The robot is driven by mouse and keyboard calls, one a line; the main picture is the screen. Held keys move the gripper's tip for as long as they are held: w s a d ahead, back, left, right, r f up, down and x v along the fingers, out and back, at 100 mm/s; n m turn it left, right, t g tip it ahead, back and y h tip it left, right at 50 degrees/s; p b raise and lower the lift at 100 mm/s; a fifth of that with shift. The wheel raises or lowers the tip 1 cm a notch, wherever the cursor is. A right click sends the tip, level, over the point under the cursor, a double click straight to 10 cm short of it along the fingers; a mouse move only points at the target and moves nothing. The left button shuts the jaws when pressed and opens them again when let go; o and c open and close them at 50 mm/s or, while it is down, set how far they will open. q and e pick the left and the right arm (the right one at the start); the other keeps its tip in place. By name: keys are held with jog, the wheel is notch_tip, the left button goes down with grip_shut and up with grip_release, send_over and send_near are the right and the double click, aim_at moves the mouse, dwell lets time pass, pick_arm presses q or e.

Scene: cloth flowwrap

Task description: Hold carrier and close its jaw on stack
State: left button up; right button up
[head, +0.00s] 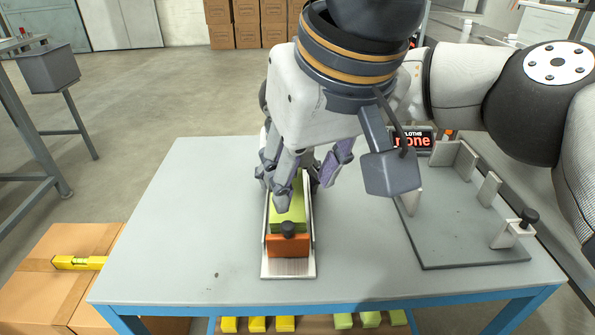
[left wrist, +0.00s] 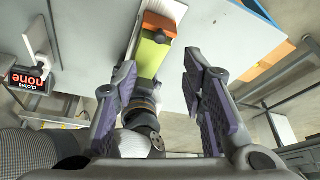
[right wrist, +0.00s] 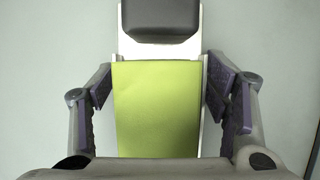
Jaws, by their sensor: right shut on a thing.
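The carrier (head: 288,270) is a narrow pale tray on the table, lying lengthwise toward me. A green cloth stack (head: 289,214) lies in it; it also shows in the left wrist view (left wrist: 150,55). An orange block (head: 288,246) with a black knob (head: 288,229) sits at the carrier's near end; I cannot tell whether it touches the stack.
A grey fixture plate (head: 455,240) with upright stops and a knob lies at the table's right. A sign reading "none" (head: 411,140) stands behind it. The table (head: 200,220) is clear left of the carrier. Yellow and green pieces show below the front edge.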

pick_arm(q)
jog(key=shift+s+d+f+m, duration=0.15)
jog(key=shift+m, duration=0.25)
jog(key=c, duration=0.5)
jog(key=s+d+m, duration=0.1)
jog(key=m, duration=0.2)
jog(key=s+d+f+m+t, duration=0.1)
jog(key=s+m, duration=0.1)
jog(key=m, duration=0.2)
jog(key=s+d+m+t+h, duration=0.1)
jog(key=s+m, duration=0.1)
jog(key=m, duration=0.2)
jog(key=shift+d+f, duration=0.2)
jog(key=shift+d, duration=0.1)
grip_shut()
send_near(308, 234)
notch_tip(308, 234, down, 3)
jog(key=d, duration=0.2)
jog(key=shift+w+a+f+m+t, duration=0.15)
jog(key=shift+w+a+m, duration=0.05)
jog(key=shift+w+a, duration=0.35)
jog(key=shift+w+a+f+m+t, duration=0.2)
jog(key=shift+w+a, duration=0.2)
jog(key=shift+a, duration=0.15)
jog(key=shift+w+a+f, duration=0.1)
jog(key=shift+w+a, duration=0.15)
jog(key=shift+w, duration=0.05)
